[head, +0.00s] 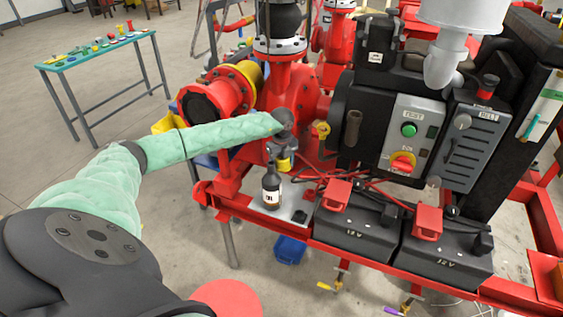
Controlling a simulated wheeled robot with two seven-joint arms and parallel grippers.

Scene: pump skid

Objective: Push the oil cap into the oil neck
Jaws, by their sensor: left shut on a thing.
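My left arm reaches in from the left, and its left gripper (283,150) points down over the front edge of the skid. It is shut on a small yellow piece, which looks like the oil cap (284,164); the fingers partly hide it. The cap is just above and behind a dark bottle (271,187). A dark brown upright tube, which may be the oil neck (352,131), stands on the engine to the right, apart from the cap. My right gripper is not in view.
A yellow fitting (321,130) sits between gripper and tube. Red cables run over two black batteries (355,233) at the front. The control panel (405,135) is to the right, and the red pump (290,95) behind. A teal table (98,50) stands far left.

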